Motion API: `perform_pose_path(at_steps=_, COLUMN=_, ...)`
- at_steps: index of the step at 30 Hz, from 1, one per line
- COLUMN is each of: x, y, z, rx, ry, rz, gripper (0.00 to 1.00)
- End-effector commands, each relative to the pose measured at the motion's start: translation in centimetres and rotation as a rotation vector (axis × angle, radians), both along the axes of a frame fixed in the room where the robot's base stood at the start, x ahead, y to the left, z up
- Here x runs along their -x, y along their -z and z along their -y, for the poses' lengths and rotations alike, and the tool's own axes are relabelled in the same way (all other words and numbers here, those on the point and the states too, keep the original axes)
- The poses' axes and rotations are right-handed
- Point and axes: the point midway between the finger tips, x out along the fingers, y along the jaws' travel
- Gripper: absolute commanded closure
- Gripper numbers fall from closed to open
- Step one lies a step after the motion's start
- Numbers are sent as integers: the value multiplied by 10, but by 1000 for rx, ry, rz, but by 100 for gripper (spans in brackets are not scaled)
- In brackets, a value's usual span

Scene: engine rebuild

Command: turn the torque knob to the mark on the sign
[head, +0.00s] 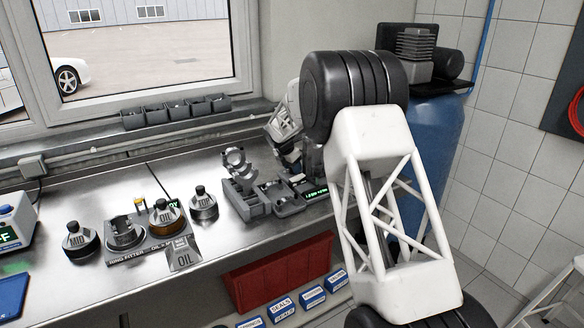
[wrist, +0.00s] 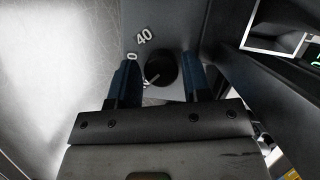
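The torque knob (wrist: 163,70) is a round black knob on a grey panel in the wrist view. A pale pointer line shows at its lower left. A white "40" (wrist: 144,37) and a "0" (wrist: 131,57) stand near it, and another mark at its lower left is partly hidden. My gripper (wrist: 162,78) is open, with one blue finger on each side of the knob and narrow gaps seeming to remain. Contact is unclear. In the head view my gripper is mostly hidden behind my arm, near a box with a green display (head: 316,193). I cannot make out the sign's mark.
Grey holders (head: 245,200) stand left of the display. Farther left on the steel bench (head: 220,245) are black-knobbed parts (head: 204,204) and a small "OIL" sign (head: 183,255). Small bins (head: 175,110) line the window sill. A red tray (head: 280,275) sits below the bench edge.

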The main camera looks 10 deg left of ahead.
Motion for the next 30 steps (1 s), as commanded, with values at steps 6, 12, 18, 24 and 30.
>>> perform_pose_path(at_steps=6, x=0, y=1, z=0, rx=0, ry=0, rz=-1, gripper=56)
perform_pose_path(at_steps=12, x=1, y=-3, z=0, rx=1, ry=0, rz=0, gripper=56)
perform_pose_path(at_steps=18, x=6, y=-18, z=-4, rx=0, ry=0, rz=0, gripper=56)
perform_pose_path(at_steps=24, x=15, y=-42, z=-8, rx=0, ry=0, rz=0, gripper=56)
perform_pose_path(at_steps=30, x=23, y=-62, z=-13, rx=0, ry=0, rz=0, gripper=56)
